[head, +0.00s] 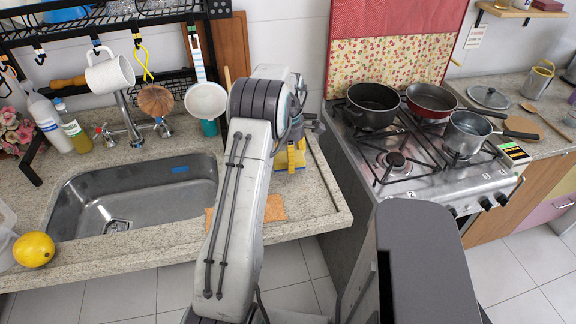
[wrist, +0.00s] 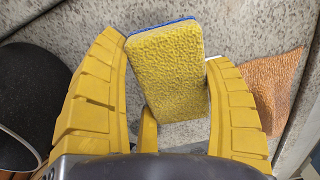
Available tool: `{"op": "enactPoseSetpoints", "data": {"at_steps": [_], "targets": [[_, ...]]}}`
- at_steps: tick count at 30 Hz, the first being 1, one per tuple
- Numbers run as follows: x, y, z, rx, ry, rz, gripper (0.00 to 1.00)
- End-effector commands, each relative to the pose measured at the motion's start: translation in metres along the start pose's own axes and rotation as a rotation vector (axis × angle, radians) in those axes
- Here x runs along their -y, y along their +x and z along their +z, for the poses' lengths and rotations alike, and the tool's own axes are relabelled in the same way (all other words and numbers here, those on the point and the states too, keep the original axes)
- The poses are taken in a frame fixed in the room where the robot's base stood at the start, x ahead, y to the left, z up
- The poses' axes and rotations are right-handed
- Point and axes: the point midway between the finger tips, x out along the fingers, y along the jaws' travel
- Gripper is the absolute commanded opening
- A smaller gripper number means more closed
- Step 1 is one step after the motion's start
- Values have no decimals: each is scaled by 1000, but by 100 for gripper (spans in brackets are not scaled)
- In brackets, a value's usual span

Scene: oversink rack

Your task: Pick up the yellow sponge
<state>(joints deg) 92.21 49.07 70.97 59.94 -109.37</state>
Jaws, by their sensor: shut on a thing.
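The yellow sponge (wrist: 172,70), a rough-faced block with a blue edge at its far side, stands between the yellow fingers of my gripper (wrist: 182,100) in the wrist view. The fingers are shut on it, one on each side. In the head view my gripper (head: 291,156) is low over the counter strip between sink and stove, partly behind my arm. I cannot make out the sponge apart from the yellow fingers there, and cannot tell whether it touches the counter.
An orange cloth (head: 275,208) lies near the counter's front edge. The sink (head: 130,195) is to the left, with a blue piece (head: 180,169) inside. The stove (head: 405,160) with pots stands right. A rack (head: 110,22) with hanging mug and strainer is above the sink.

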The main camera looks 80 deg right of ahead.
Motion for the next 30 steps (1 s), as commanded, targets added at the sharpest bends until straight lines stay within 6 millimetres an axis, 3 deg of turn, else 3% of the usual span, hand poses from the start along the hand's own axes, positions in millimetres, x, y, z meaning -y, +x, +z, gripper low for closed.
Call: {"op": "enactPoseSetpoints", "data": {"at_steps": [15,22,30], "targets": [[36,-55,80,1,4,2,58],[44,-68,100,1,0,1,58],[48,-73,106,0,0,0,58]]}}
